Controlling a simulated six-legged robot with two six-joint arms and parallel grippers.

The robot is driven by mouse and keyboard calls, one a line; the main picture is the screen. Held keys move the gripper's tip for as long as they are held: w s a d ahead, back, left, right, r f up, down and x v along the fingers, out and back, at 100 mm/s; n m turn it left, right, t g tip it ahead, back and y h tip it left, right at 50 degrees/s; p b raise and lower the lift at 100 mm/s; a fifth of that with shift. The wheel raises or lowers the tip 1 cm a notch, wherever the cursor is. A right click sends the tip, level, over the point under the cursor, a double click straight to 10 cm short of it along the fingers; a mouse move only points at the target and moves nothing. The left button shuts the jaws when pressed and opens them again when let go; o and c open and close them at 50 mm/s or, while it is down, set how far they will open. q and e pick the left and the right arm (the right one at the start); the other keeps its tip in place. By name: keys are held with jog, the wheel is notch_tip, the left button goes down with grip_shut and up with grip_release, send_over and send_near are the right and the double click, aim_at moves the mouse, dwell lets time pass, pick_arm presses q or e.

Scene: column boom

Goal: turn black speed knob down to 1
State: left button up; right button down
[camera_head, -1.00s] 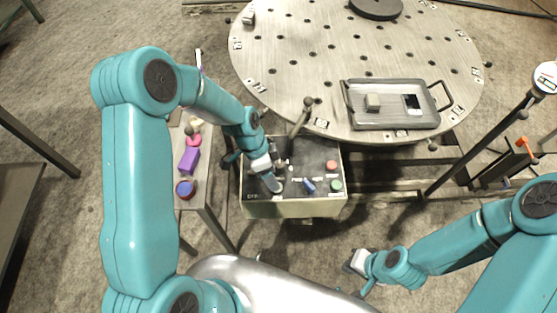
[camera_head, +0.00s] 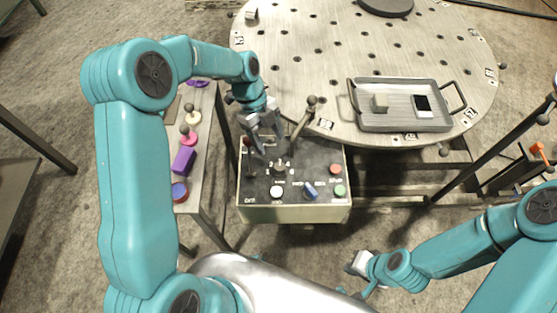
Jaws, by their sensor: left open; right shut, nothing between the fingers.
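The control box (camera_head: 325,209) has a dark sloping panel. A dark knob (camera_head: 280,168), which looks like the black speed knob, sits at the panel's middle left; its pointer and scale are too small to read. My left gripper (camera_head: 267,146) is open and empty over the panel's back left, just behind that knob; I cannot tell whether it touches anything. A white button (camera_head: 277,191), a blue selector (camera_head: 310,190), a red button (camera_head: 335,168) and a green button (camera_head: 340,191) also show. My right gripper (camera_head: 356,263) is shut and empty, low in front of the box.
A round table (camera_head: 320,40) with holes stands behind, bearing a grey tray (camera_head: 385,123). A ball-topped lever (camera_head: 304,115) rises behind the box. A narrow side bench (camera_head: 206,155) on the left holds a purple block (camera_head: 184,160) and other small pieces. Floor in front is clear.

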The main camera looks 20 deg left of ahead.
aim_at(280, 166)
pick_arm(q)
jog(key=x, duration=0.9)
jog(key=shift+d+f+p, duration=0.15)
jog(key=shift+f+p, duration=0.05)
jog(key=shift+p, duration=0.1)
jog(key=c, duration=1)
